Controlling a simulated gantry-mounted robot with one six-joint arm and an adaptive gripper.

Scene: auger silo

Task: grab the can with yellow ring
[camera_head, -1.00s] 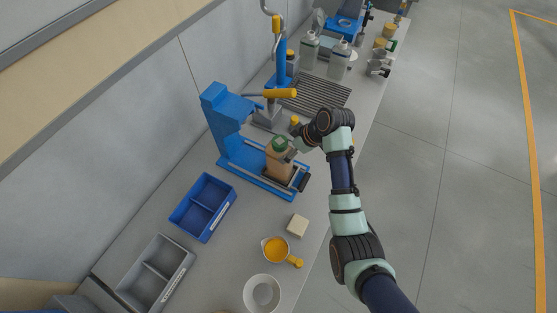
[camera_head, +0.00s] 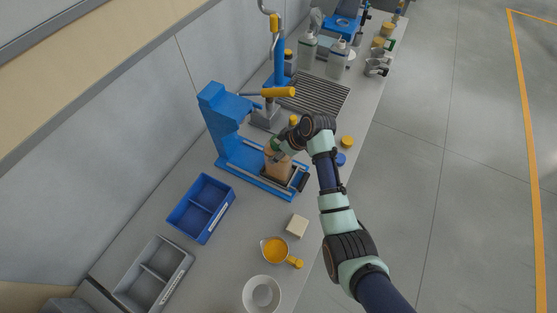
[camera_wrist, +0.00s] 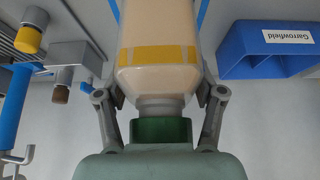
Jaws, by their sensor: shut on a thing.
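The can is a beige container (camera_head: 277,168) with a green cap, standing at the dark pad of a blue press-like stand (camera_head: 225,150) in the head view. In the wrist view the can (camera_wrist: 158,75) fills the middle, with a yellow band around its body, a grey neck and a dark green cap close to my palm. My gripper (camera_head: 278,152) comes from the right over the can's top. In the wrist view its two grey fingers (camera_wrist: 160,97) lie on either side of the can's shoulder, shut on it. Whether the can's base touches the pad is unclear.
A blue divided bin (camera_head: 202,208) and a grey divided bin (camera_head: 153,275) stand to the left. A beige block (camera_head: 297,225), a yellow-filled cup (camera_head: 274,250) and a white bowl (camera_head: 261,294) lie in front. Pump bottles (camera_head: 337,60) stand farther back.

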